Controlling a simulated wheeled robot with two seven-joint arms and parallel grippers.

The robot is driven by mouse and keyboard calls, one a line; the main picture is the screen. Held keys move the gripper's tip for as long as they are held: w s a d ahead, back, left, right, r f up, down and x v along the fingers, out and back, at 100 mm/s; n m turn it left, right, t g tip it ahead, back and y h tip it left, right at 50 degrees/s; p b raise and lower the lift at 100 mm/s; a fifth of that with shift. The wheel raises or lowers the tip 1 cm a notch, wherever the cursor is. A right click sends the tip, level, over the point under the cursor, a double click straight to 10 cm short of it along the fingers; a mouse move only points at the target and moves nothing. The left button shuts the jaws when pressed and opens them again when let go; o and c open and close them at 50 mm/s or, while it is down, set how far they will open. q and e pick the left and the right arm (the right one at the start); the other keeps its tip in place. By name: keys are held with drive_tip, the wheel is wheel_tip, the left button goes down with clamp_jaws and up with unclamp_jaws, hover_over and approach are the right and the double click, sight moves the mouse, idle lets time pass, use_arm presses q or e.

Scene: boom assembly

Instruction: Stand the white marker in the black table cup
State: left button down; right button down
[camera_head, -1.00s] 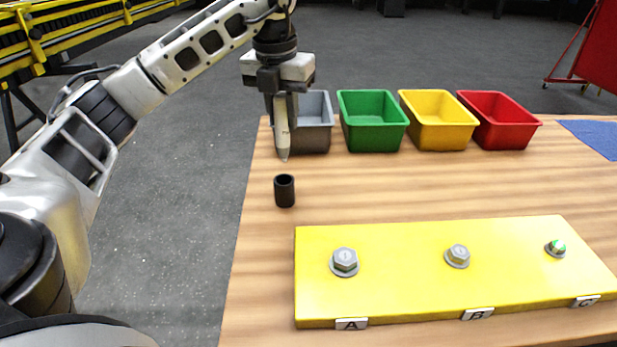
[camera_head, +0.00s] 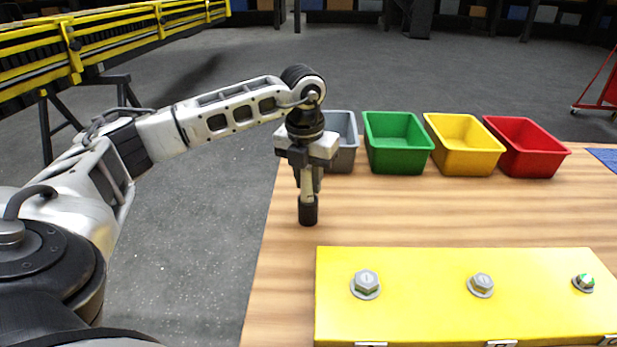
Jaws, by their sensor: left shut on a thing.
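The black table cup (camera_head: 308,212) stands upright on the wooden table near its left edge. The white marker (camera_head: 307,185) is upright, and its lower end meets the cup's mouth and appears to be inside it. How deep it sits is hidden by the cup wall. My left gripper (camera_head: 306,176) is above the cup, pointing down, and is shut on the marker. My right gripper is not in view.
Behind the cup stand a grey bin (camera_head: 343,160), a green bin (camera_head: 397,160), a yellow bin (camera_head: 465,163) and a red bin (camera_head: 528,163). A yellow board (camera_head: 425,310) with bolts lies in front. The table right of the cup is clear.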

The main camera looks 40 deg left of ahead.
use_arm(q)
drive_tip(key=shift+f, duration=0.2)
drive_tip(key=c, duration=1.2)
unclamp_jaws()
drive_tip(key=r, duration=0.4)
drive_tip(key=s+r, duration=0.1)
drive_tip(key=r, duration=0.7)
drive_tip(key=shift+s+d+r+b, duration=0.15)
drive_tip(key=shift+d+r+b, duration=0.05)
drive_tip(key=shift+b, duration=0.1)
